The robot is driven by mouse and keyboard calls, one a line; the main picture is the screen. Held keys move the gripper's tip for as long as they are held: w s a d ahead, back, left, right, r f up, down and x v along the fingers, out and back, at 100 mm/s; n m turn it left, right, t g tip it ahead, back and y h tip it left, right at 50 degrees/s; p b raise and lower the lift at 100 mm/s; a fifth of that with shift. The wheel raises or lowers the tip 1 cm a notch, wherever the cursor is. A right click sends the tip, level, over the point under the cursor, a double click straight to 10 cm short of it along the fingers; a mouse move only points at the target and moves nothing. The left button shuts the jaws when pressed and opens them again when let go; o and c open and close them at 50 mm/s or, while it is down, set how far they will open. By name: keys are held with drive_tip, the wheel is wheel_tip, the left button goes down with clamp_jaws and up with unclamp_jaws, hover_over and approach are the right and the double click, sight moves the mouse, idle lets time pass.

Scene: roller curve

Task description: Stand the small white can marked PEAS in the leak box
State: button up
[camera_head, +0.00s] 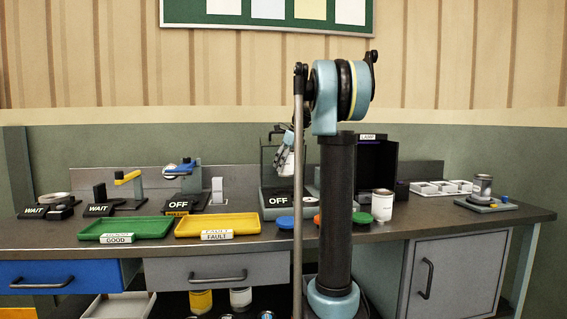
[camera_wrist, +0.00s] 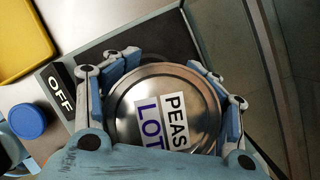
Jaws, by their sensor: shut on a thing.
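The can marked PEAS (camera_wrist: 145,85) shows from above in the wrist view, with a metal lid and a label reading PEAS and LOT. My gripper (camera_wrist: 165,100) is shut around it, fingers on both sides. In the head view my gripper (camera_head: 285,160) is at the box with the OFF sign (camera_head: 277,200), which appears to be the leak box; my arm partly hides it. The wrist view shows this box's dark floor (camera_wrist: 130,38) around and below the can. Whether the can's bottom touches the floor is hidden.
A green GOOD tray (camera_head: 126,227) and yellow FAULT tray (camera_head: 217,224) lie at the bench front left. A blue disc (camera_head: 285,222) is in front of the box. A white can (camera_head: 382,205) and dark LAMP box (camera_head: 376,165) stand to the right.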

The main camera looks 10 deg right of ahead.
drive_tip(key=shift+f, duration=3.85)
drive_tip(key=shift+f, duration=0.1)
drive_tip(key=o, duration=1.8)
drive_tip(key=shift+s, duration=0.1)
drive_tip(key=o, duration=0.3)
drive_tip(key=shift+o, duration=0.2)
drive_tip(key=shift+r, duration=4.5)
